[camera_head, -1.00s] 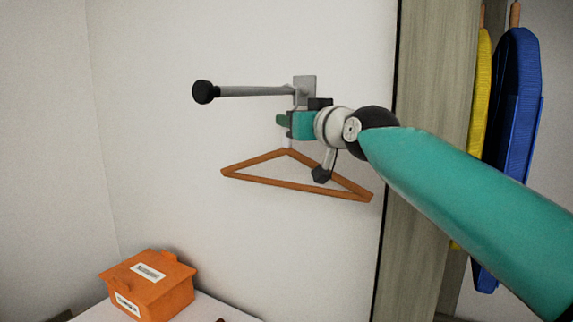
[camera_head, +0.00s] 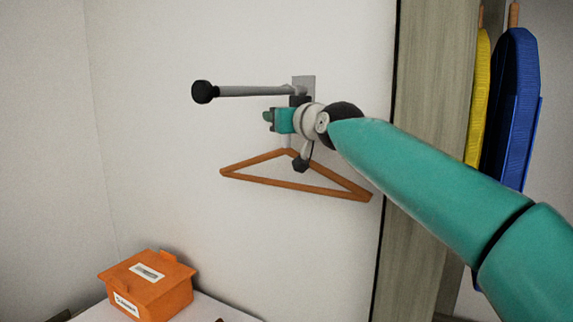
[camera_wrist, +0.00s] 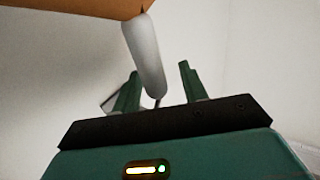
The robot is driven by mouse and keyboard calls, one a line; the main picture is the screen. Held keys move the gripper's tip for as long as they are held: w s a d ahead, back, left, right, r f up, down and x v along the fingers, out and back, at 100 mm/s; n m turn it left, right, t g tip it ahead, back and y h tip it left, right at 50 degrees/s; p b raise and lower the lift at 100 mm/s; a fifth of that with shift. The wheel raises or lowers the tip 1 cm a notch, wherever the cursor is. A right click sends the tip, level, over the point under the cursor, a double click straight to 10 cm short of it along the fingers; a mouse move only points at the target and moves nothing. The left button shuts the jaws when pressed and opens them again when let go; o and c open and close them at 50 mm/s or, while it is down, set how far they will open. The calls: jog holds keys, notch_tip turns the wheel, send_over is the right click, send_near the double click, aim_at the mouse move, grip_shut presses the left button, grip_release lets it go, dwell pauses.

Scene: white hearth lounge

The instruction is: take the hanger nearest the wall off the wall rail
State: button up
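A wooden hanger (camera_head: 262,181) hangs below the wall rail (camera_head: 250,91), near the rail's wall end. It is the only hanger I see on this rail. Its pale neck (camera_wrist: 146,55) and part of its wooden body (camera_wrist: 80,8) show in the wrist view. My gripper (camera_head: 268,117) is just under the rail at the height of the hanger's hook. In the wrist view my gripper (camera_wrist: 158,85) is open, its two green fingers apart. The neck's thin end appears in the gap between them, nearer the left finger; contact cannot be told. My wrist hides the hook in the head view.
The rail has a black knob (camera_head: 204,92) at its free end and a grey wall plate (camera_head: 305,86). An orange box (camera_head: 150,285) stands on a white surface below left. A wooden panel (camera_head: 425,150) and blue (camera_head: 512,110) and yellow (camera_head: 478,100) hanging items are at right.

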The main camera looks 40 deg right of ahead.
grip_shut()
jog(key=shift+r, duration=0.15)
